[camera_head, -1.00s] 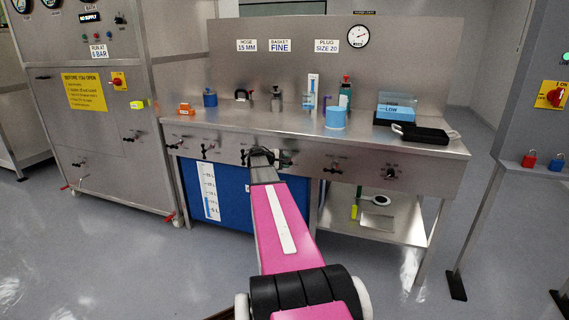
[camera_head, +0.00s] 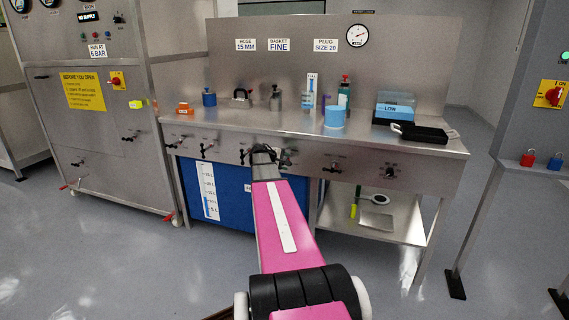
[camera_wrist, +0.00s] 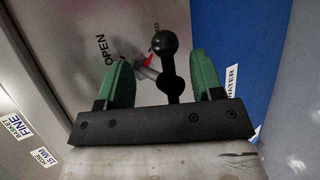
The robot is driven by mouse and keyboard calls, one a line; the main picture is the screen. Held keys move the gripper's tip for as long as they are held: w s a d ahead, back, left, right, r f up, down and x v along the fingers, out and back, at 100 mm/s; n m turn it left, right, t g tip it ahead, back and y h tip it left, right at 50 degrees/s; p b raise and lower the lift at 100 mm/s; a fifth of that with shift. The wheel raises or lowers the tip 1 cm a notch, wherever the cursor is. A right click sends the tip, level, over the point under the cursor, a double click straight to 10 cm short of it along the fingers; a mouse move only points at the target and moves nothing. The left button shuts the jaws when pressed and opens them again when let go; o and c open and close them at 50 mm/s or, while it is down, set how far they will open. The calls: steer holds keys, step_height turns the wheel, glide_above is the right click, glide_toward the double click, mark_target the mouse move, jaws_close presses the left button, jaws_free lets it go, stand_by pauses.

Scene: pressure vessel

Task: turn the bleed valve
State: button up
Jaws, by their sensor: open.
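A black valve handle with round ball ends (camera_wrist: 170,65) stands on the steel front panel in the wrist view. A red mark and the word OPEN show beside it. I cannot read a name for this valve. My gripper (camera_wrist: 165,75) is open, with one green finger on each side of the handle. The handle lies between the fingers, and neither finger clearly touches it. In the head view my gripper (camera_head: 265,153) is at the front panel of the steel bench (camera_head: 225,127), and my arm hides most of the valve there.
More black valve handles line the panel, one to the left (camera_head: 204,150) and one to the right (camera_head: 333,167). A blue tank (camera_head: 235,200) with a level scale (camera_head: 208,190) is below. A blue cup (camera_head: 334,117) and black tray (camera_head: 420,133) stand on the bench.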

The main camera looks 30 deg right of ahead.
steer(key=v, duration=1)
steer(key=shift+a+r, duration=0.15)
steer(key=shift+a, duration=0.15)
steer(key=shift+s+a, duration=0.1)
steer(key=s+a+f+m+y, duration=0.1)
steer(key=s+a+f+y, duration=0.3)
steer(key=s+a+f, duration=0.3)
steer(key=s+a+f+m+g+y, duration=0.1)
steer(key=s+a+f+y, duration=0.3)
steer(key=a, duration=1.2)
steer(key=s+a+f+m+g+y, duration=0.1)
steer(key=s+a+f+m+y, duration=0.2)
steer(key=s+a+f, duration=0.7)
steer(key=shift+s+a+y, duration=0.4)
steer(key=shift+s+a, duration=0.65)
steer(key=shift+s, duration=0.1)
